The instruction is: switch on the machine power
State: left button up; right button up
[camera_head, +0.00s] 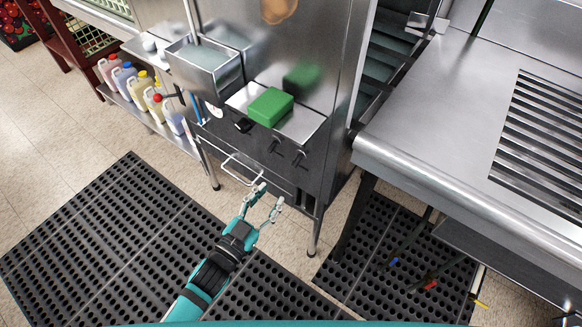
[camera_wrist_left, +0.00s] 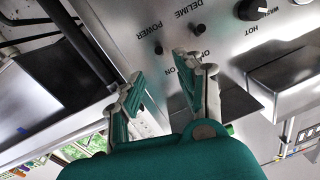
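The machine (camera_head: 330,60) is a tall steel unit with a front panel below a small shelf. The left wrist view shows its labels inverted: POWER stands beside a small black toggle (camera_wrist_left: 158,50), with ON and OFF close by. A second toggle (camera_wrist_left: 197,28) is by DELIME. I cannot single out the power toggle in the head view. My left gripper (camera_head: 271,194) is in front of the machine's lower front, fingers apart and empty. In the left wrist view my left gripper (camera_wrist_left: 163,70) points at the panel near the power toggle; contact is not visible. My right gripper is not in view.
A green block (camera_head: 270,105) sits on the machine's shelf. A black knob (camera_wrist_left: 258,8) is marked WARM and HOT. A wire handle (camera_head: 242,166) sticks out of the machine. Jugs (camera_head: 153,103) stand on a rack at left. A steel counter (camera_head: 440,120) is at right.

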aim_at(297, 161)
pick_arm(q)
jog(key=x, duration=1)
jog(key=shift+w+d, duration=0.15)
jog(key=shift+d, duration=0.15)
grip_shut()
